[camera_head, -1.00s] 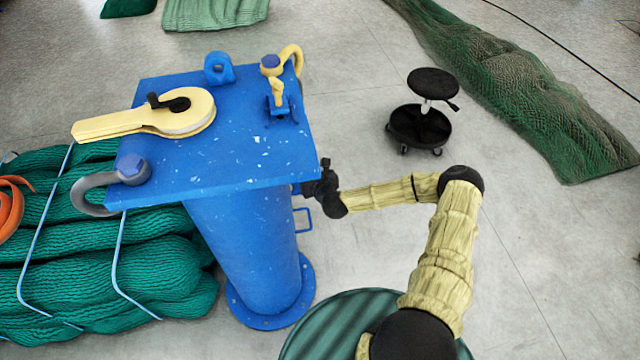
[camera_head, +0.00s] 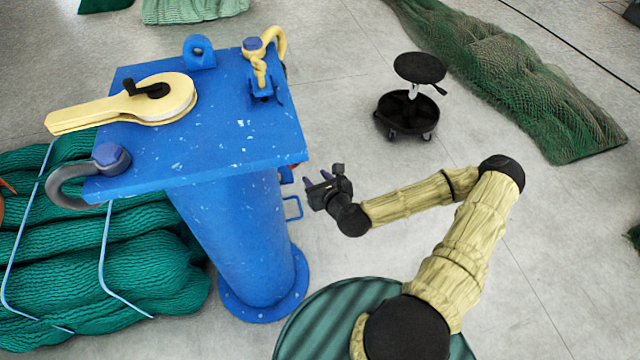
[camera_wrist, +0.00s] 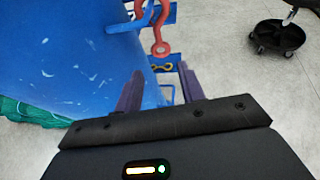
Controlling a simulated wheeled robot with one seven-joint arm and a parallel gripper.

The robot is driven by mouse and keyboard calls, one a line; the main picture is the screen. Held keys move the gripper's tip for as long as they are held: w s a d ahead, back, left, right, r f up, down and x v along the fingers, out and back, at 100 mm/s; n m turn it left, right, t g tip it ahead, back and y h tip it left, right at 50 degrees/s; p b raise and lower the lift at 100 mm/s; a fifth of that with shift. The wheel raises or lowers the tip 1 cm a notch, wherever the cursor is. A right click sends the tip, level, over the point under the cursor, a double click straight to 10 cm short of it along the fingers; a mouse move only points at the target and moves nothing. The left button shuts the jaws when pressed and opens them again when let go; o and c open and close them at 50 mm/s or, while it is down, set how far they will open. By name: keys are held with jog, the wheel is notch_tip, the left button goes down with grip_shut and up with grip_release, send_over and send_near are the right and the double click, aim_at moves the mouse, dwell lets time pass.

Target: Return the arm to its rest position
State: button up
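My arm is wrapped in yellowish sleeves and reaches from the lower right of the head view toward the blue stand. My gripper (camera_head: 318,185) is just right of the blue stand (camera_head: 235,235), below the level of its top plate and apart from it. In the wrist view, the two purple-grey fingers (camera_wrist: 160,92) are spread apart with nothing between them.
The blue top plate carries a yellow-handled reel (camera_head: 150,103), a grey shackle (camera_head: 85,175) and a yellow shackle (camera_head: 265,50). Teal net bundles (camera_head: 150,265) lie at left. A wheeled black stool (camera_head: 408,110) and a green net (camera_head: 520,90) are beyond.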

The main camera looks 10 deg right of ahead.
jog(key=shift+v, duration=0.95)
jog(key=s+a+f+n+g+y, duration=0.3)
jog(key=s+n+g, duration=0.45)
jog(key=n, duration=1.15)
jog(key=s+d+r+n+g+h, duration=0.1)
jog(key=s+d+r+n+h, duration=0.1)
jog(key=r+n, duration=0.5)
jog(key=s+d+r+n+g+h, duration=0.2)
jog(key=s+r+n, duration=0.3)
jog(key=r, duration=0.6)
jog(key=n+h, duration=0.1)
jog(key=n, duration=0.1)
jog(key=shift+s+r+n+h, duration=0.2)
jog(key=shift+s+n+h, duration=0.1)
jog(key=shift+s+n, duration=0.1)
